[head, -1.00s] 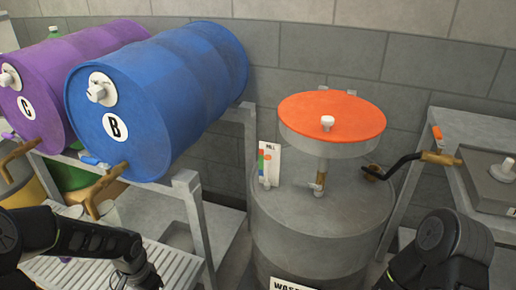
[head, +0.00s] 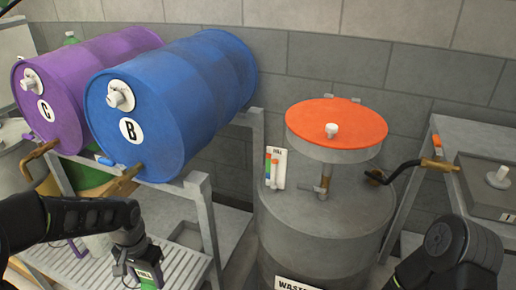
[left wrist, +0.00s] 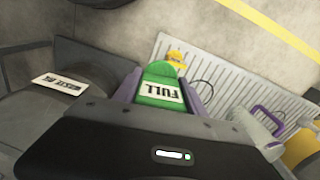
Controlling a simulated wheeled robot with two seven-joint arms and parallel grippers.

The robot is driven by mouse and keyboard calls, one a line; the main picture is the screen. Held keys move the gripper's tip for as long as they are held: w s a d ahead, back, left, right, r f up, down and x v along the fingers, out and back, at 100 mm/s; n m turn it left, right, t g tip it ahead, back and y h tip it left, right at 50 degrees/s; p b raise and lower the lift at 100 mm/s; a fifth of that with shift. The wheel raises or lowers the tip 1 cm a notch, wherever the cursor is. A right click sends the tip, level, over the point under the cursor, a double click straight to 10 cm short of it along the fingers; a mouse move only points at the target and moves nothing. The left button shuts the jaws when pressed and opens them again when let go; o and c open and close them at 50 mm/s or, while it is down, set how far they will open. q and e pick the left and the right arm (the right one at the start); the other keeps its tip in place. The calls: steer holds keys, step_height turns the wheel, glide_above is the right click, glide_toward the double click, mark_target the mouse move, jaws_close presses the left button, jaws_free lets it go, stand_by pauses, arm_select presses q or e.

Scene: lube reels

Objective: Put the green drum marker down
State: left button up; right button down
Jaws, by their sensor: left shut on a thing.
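My left gripper (head: 142,268) is at the bottom of the head view, over the slatted grate. It is shut on the green drum marker (head: 150,279), a green piece with a white label. In the left wrist view the marker (left wrist: 162,77) sits between the purple-sided fingers of the gripper (left wrist: 161,92), and its label reads FULL. The slatted grate (left wrist: 225,75) lies beyond it. I cannot tell whether the marker touches the grate. My right arm shows at the lower right of the head view, but its gripper is out of frame.
A blue drum B (head: 165,105) and a purple drum C (head: 60,112) lie on a rack above the grate (head: 180,268). A grey waste drum (head: 320,225) with an orange-topped funnel (head: 335,122) stands right of it. A purple-handled container (left wrist: 262,128) is near the gripper.

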arm_select(q)
steer(key=w+d+r+p, duration=0.2)
steer(key=d+r, duration=0.2)
steer(key=r, duration=0.4)
steer(key=w+d+r+m+p, duration=0.1)
steer(key=w+d+r+p, duration=0.1)
steer(key=r, duration=0.6)
steer(key=w+d+r+p, duration=0.2)
steer(key=d+r+p, duration=0.2)
steer(key=d+r, duration=0.2)
step_height(320, 180, up, 2)
steer(key=shift+w+d+r+m, duration=0.15)
steer(key=shift+w+r+m, duration=0.1)
steer(key=shift+w+m, duration=0.1)
